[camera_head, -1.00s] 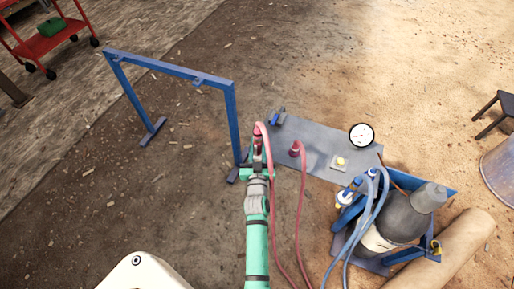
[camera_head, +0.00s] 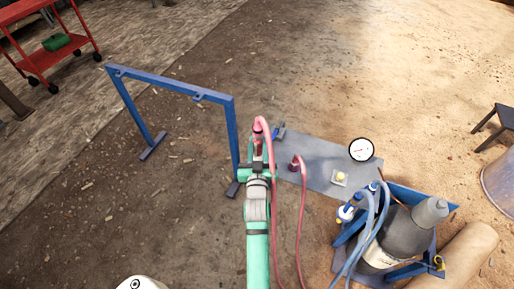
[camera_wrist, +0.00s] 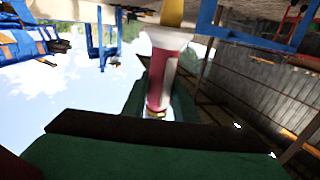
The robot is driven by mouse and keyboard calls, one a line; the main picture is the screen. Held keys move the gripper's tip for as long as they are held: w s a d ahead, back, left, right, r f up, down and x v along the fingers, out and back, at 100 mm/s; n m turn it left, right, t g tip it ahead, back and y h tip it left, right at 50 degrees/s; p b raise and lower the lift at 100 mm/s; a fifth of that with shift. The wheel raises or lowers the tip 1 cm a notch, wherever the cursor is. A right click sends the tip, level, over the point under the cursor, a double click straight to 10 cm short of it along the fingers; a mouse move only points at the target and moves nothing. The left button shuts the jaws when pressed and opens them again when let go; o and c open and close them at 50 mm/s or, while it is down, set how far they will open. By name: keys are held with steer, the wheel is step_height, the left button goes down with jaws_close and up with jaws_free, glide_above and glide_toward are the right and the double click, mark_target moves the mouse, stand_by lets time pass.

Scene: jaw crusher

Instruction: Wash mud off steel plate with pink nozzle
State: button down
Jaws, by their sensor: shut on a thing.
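My gripper (camera_head: 257,168) is green and shut on the pink nozzle (camera_head: 258,147), which has a pink hose looping from its top. In the wrist view the nozzle (camera_wrist: 159,85) stands between the dark green fingers, with a pale collar and a yellow part at the picture's top. In the head view the gripper is just right of a blue frame's right post. A grey flat plate (camera_head: 315,179) lies on the ground to the right; I cannot tell whether it is the steel plate of the task. I make out no clear mud on it.
The empty blue frame (camera_head: 180,86) stands on the left. A dial gauge (camera_head: 361,150), a yellow button box (camera_head: 340,178) and a red hose fitting (camera_head: 295,164) are at the grey plate. A grey cylinder (camera_head: 405,232) in a blue rack stands at right. A red cart (camera_head: 48,57) is far left.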

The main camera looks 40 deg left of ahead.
steer(key=shift+r, duration=9.25)
